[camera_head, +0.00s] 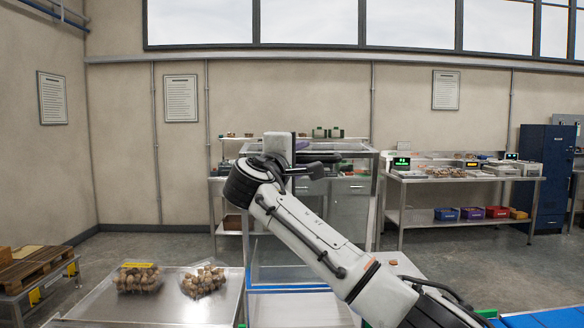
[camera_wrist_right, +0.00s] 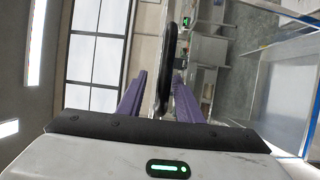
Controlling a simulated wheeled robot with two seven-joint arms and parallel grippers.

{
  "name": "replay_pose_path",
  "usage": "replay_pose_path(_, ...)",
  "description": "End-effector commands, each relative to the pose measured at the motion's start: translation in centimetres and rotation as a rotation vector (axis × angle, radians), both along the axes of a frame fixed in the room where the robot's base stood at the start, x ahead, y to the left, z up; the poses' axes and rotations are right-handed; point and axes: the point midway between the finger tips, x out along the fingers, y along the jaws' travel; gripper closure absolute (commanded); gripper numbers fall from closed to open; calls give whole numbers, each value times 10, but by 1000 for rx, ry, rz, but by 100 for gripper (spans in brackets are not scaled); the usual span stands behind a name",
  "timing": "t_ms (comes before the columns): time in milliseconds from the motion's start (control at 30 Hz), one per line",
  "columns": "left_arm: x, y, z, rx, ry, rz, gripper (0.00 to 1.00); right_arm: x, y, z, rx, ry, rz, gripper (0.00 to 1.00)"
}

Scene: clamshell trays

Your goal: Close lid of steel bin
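A clear panel in a pale metal frame (camera_head: 362,153) stands raised in the middle of the head view; it looks like the bin's open lid. My right gripper (camera_head: 318,160) is at the raised panel's upper part. In the right wrist view its purple fingers (camera_wrist_right: 160,76) are apart, with a black handle (camera_wrist_right: 168,45) between them. The handle is nearer the right-hand finger; contact cannot be told. My left gripper is not in view.
A steel table (camera_head: 175,305) at the lower left carries two clear packs of brown round items (camera_head: 138,278). A wooden pallet (camera_head: 35,266) stands further left. A steel bench (camera_head: 465,180) with trays and a blue cabinet (camera_head: 545,180) stand at the back right. Grey floor is clear between.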

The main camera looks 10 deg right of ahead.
Motion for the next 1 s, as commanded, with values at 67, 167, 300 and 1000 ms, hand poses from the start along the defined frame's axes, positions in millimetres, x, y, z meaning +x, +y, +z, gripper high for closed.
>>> replay_pose_path(67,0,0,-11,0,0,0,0,-13,11,-5,1,-3,7,68)
replay_pose_path(167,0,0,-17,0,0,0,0,-30,23,-5,1,-3,7,68)
replay_pose_path(300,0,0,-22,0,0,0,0,-47,34,-4,0,-4,7,68)
replay_pose_path(1000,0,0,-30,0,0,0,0,-67,49,-3,-2,-9,9,68)
